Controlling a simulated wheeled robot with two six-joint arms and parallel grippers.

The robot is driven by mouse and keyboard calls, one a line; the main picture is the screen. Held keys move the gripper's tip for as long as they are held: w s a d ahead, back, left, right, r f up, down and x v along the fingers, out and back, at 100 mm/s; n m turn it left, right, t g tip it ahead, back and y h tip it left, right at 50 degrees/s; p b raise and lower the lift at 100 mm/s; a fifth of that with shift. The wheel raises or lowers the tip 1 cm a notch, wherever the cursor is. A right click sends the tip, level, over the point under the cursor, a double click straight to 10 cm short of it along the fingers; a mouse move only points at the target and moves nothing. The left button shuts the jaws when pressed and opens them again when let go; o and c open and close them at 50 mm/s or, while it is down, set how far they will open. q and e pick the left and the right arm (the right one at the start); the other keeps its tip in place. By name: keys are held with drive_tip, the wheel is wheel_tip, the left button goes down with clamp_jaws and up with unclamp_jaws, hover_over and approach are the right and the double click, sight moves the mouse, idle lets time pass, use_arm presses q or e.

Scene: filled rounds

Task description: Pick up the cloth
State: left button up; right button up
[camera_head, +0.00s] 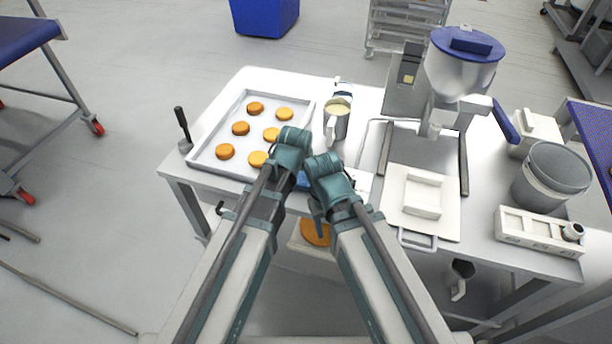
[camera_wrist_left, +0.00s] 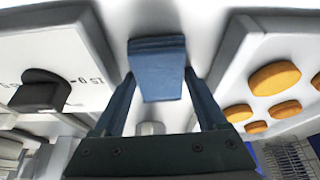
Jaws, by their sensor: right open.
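The blue folded cloth (camera_wrist_left: 158,68) is in the middle of the left wrist view. The two fingers of my left gripper (camera_wrist_left: 160,82) stand on either side of it, and it fills the gap between them, so the gripper looks shut on it. I cannot tell whether the cloth still touches the table. In the head view only a small blue part of the cloth (camera_head: 303,181) shows between my arms. My right gripper (camera_head: 317,208) is open at the table's front edge, partly hidden by its own arm.
A tray (camera_head: 195,158) with several orange rounds lies on the left of the table. A jug (camera_head: 337,122) stands behind my arms. An orange round item (camera_head: 315,234) shows below the edge.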

sight(305, 174)
use_arm(q)
drive_tip(key=c, duration=0.5)
drive_tip(key=shift+r, duration=0.1)
wheel_tip(305, 174, up, 10)
drive_tip(key=p, duration=1)
drive_tip(key=o, duration=0.7)
drive_tip(key=c, duration=0.5)
